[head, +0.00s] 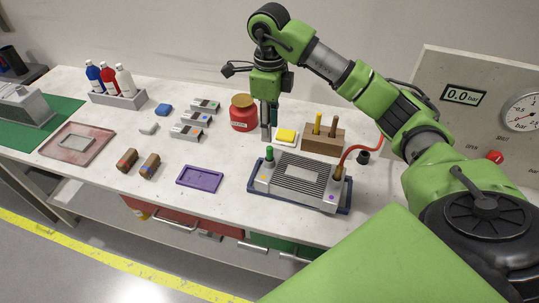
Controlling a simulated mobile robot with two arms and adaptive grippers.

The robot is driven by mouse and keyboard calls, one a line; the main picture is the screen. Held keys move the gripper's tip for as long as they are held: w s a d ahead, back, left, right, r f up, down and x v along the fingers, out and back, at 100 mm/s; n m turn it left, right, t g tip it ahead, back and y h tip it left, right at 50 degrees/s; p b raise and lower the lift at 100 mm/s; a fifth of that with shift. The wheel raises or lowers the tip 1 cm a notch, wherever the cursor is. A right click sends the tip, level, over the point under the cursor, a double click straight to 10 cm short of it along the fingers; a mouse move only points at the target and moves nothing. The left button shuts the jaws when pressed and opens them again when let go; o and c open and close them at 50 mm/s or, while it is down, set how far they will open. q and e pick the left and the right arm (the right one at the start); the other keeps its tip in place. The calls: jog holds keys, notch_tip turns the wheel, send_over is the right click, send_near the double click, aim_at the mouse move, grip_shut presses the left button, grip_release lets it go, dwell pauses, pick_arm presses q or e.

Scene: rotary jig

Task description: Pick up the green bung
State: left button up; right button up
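The green bung (269,154) stands upright at the back left corner of the grey ribbed block (291,180), which sits in a dark blue tray. My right gripper (267,136) points down, with its fingertips just above the bung in the picture. I cannot tell how far behind or above the bung they are. The fingers overlap from this angle, so their opening is unclear. No held thing shows between them. My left gripper is not in view.
A red hose (362,150) rises from the block's right end. Behind stand a wooden block (322,144) with upright pegs, a yellow sponge-like pad (286,135) and a red jar (243,117). A purple tray (200,178) lies left. A gauge panel (480,110) stands right.

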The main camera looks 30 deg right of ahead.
aim_at(270, 147)
notch_tip(270, 147, down, 4)
jog(key=shift+r+p, duration=0.15)
jog(key=shift+p, duration=0.3)
jog(key=shift+f, duration=0.2)
notch_tip(270, 147, down, 4)
jog(key=p, duration=0.2)
jog(key=shift+f+p, duration=0.15)
jog(key=shift+p, duration=0.25)
jog(key=shift+f, duration=0.25)
grip_shut()
